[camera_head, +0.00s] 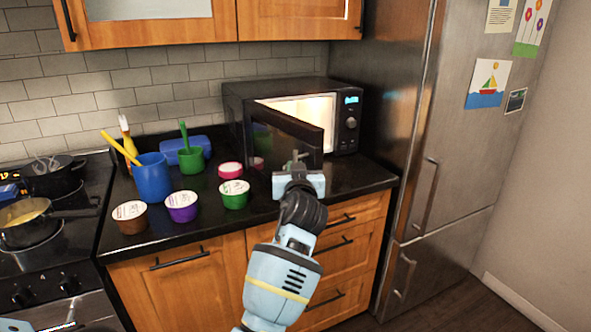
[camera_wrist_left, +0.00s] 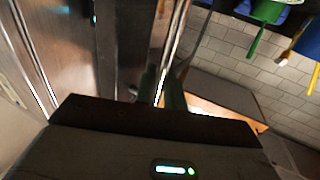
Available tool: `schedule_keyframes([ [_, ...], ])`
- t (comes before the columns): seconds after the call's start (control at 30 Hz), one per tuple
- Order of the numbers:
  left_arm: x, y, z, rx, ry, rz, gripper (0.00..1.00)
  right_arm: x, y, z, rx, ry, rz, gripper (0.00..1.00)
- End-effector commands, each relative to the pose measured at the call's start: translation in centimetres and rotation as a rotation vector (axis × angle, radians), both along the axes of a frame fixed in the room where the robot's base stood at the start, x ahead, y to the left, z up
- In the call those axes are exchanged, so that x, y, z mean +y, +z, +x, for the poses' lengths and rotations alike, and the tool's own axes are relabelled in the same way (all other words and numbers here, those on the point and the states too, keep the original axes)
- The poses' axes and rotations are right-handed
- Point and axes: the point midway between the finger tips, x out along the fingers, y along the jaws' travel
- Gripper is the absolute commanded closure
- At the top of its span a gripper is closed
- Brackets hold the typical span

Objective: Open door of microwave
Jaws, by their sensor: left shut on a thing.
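The black microwave (camera_head: 285,90) stands at the back right of the counter. Its door (camera_head: 270,130) is hinged at the left and stands partly open, with the lit inside showing behind it. My left gripper (camera_head: 299,160) is at the front of the door near its free edge. It is shut on what looks like the door handle, which its fingers mostly hide in the head view. In the left wrist view a thin bright bar (camera_wrist_left: 162,85) runs between the two fingers (camera_wrist_left: 163,92). My right gripper is not in view.
A steel fridge (camera_head: 450,130) stands close at the right. A stove with pans (camera_head: 30,222) is at the left.

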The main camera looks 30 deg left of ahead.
Motion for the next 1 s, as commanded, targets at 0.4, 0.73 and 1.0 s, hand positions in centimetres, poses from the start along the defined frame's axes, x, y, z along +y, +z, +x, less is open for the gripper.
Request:
schedule_keyframes([
  [0.4,0.2,0.3,0.0,-0.003,0.004,0.002,0.82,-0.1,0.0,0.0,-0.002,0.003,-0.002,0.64],
  [0.73,0.1,0.1,0.0,-0.002,0.001,0.001,0.71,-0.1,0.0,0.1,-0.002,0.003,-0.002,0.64],
  [1.0,-1.2,-0.1,-1.7,-0.001,0.001,-0.001,0.71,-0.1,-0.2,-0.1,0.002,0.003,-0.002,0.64],
])
